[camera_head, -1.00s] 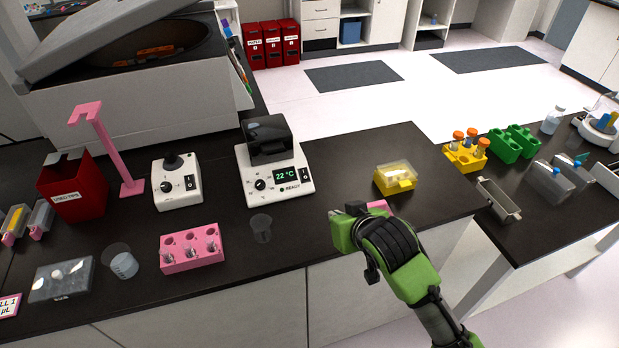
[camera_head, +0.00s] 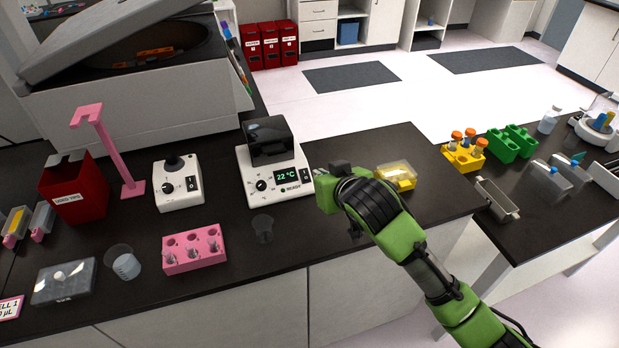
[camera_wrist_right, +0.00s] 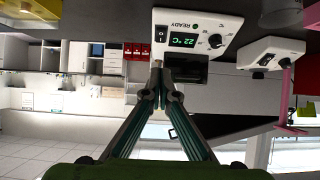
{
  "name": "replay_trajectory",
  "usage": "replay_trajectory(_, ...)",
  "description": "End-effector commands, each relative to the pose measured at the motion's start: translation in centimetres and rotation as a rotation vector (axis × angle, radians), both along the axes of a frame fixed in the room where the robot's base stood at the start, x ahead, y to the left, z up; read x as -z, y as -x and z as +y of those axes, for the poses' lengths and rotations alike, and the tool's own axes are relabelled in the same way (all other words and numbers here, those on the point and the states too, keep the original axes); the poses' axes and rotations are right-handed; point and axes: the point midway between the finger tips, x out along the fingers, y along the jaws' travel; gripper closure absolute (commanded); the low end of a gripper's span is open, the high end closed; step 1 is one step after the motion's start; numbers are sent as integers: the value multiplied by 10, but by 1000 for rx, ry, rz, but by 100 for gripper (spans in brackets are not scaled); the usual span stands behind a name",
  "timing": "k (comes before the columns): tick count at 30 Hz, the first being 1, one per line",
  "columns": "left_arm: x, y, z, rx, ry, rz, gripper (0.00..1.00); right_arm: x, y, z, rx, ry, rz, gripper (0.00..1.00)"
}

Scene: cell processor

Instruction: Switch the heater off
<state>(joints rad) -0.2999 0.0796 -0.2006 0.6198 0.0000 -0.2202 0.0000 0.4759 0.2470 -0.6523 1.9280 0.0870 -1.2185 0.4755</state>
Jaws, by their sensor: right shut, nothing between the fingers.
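The heater (camera_head: 262,202) is a white box with a dark block on top, a knob, a green display reading 22 °C, the word READY and a rocker switch (camera_head: 305,174) at its right front edge. In the right wrist view the heater (camera_wrist_right: 226,24) appears upside down, with its switch (camera_wrist_right: 161,33) close to my fingertips. My right gripper (camera_head: 338,172) is shut and empty, just right of the heater; its fingers also show in the right wrist view (camera_wrist_right: 157,66). I cannot tell whether they touch the heater. My left gripper is not in view.
A yellow box (camera_head: 396,177) stands right of my gripper.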

Motion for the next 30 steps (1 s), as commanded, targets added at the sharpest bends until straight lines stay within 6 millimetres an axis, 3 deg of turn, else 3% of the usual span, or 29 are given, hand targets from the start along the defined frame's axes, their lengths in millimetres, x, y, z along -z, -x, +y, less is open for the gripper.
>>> replay_trajectory(18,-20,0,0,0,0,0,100,46,-72,23,1,1,0,100)
replay_trajectory(24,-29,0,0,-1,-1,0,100,73,-77,25,1,1,2,100)
replay_trajectory(30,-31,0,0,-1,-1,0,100,85,-79,26,-1,1,0,100)
